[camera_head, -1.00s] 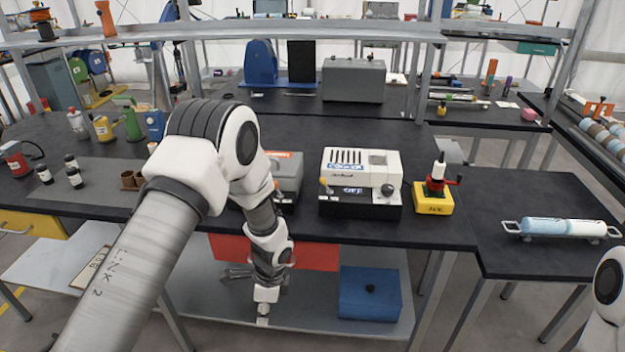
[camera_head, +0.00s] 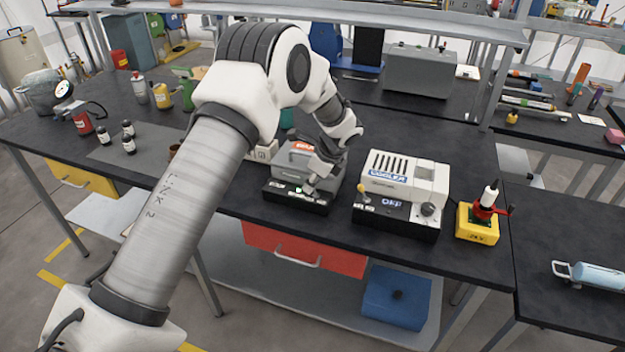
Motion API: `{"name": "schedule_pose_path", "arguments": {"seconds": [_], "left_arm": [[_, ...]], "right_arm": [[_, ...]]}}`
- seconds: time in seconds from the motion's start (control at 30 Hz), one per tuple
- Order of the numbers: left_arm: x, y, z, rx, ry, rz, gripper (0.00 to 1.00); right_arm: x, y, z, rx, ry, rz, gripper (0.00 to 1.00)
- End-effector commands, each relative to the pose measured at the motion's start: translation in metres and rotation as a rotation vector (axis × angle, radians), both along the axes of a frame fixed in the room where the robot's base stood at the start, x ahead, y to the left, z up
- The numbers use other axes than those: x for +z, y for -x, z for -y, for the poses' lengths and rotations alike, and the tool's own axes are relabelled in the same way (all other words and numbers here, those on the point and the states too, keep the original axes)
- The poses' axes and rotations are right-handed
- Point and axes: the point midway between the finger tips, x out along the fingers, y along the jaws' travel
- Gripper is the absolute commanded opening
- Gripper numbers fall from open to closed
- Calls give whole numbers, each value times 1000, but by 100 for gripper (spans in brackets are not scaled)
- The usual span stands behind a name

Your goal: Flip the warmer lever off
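A grey machine with an orange label (camera_head: 303,147) stands on the bench on a black base (camera_head: 285,203) with a small green light. The label is too small to read, so I cannot tell for sure that it is the warmer. My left gripper (camera_head: 310,187) points down at the front of this machine, close to its base. It hides that part, and no lever shows clearly there. Whether its fingers touch anything or are open is unclear. Beside it is a white machine (camera_head: 420,172) with a blue label, an "OFF" panel and a yellow-knobbed lever (camera_head: 361,187). My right gripper is out of view.
A yellow box with a red-and-white device (camera_head: 478,222) stands right of the white machine. Small dark bottles (camera_head: 129,138) stand at the left. A grey case (camera_head: 433,72) is behind. A red drawer (camera_head: 305,250) is below the bench edge.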

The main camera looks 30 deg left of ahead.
Motion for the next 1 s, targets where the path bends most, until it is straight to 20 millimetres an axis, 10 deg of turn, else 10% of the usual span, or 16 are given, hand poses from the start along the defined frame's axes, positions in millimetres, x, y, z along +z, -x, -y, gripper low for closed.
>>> {"name": "schedule_pose_path", "arguments": {"seconds": [0.33, 0.43, 1.0], "left_arm": [[-11, 0, -4, 0, 1, 1, 28], [-11, 0, -4, 1, 1, 0, 0], [-16, 2, -10, 1, 169, 37, 0]], "right_arm": [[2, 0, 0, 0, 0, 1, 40], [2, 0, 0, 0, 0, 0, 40], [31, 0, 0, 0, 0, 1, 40]]}}
